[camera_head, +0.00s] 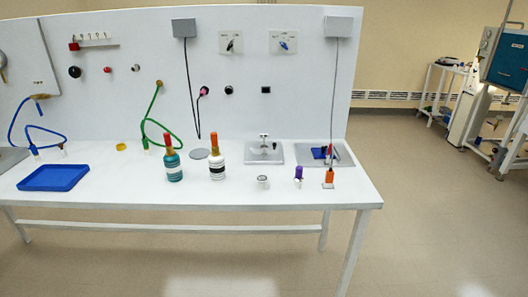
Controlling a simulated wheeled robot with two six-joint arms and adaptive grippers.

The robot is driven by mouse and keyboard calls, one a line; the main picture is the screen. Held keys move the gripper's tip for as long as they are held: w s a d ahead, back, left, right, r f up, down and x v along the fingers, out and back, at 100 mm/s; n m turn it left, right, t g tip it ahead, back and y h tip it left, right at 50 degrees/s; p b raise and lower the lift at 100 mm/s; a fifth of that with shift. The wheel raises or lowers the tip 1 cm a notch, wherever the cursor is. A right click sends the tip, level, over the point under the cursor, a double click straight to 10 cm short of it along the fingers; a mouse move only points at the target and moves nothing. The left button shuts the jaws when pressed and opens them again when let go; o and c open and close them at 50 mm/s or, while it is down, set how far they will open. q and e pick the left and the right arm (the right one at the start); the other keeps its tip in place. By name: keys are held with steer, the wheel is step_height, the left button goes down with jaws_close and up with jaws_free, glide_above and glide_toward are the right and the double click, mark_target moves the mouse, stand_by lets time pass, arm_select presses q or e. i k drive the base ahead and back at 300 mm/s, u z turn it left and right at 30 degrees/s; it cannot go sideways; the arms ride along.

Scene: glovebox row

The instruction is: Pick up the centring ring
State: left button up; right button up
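No thing in view can be told for certain as the centring ring. A small pale, short round piece with a darker top (263,181) stands near the table's front edge, right of the white bottle. A small yellow round piece (121,147) lies further back on the left part of the table. Both are too small to make out in detail. Neither of my grippers is in view, and nothing is held in sight.
The white table (110,208) has a blue tray (54,178), a teal bottle (173,168), a white bottle (217,168), a purple-topped piece (298,173) and an orange piece (329,176). A white panel (135,60) with hoses and cables stands behind. Floor (430,220) is clear at right.

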mark_target(265, 178)
steer(key=z, duration=0.05)
steer(key=i, duration=0.45)
steer(key=u, duration=0.05)
steer(key=k, duration=0.5)
steer(key=u, duration=1.8)
steer(key=i, duration=1.05)
steer(key=z, duration=2.3)
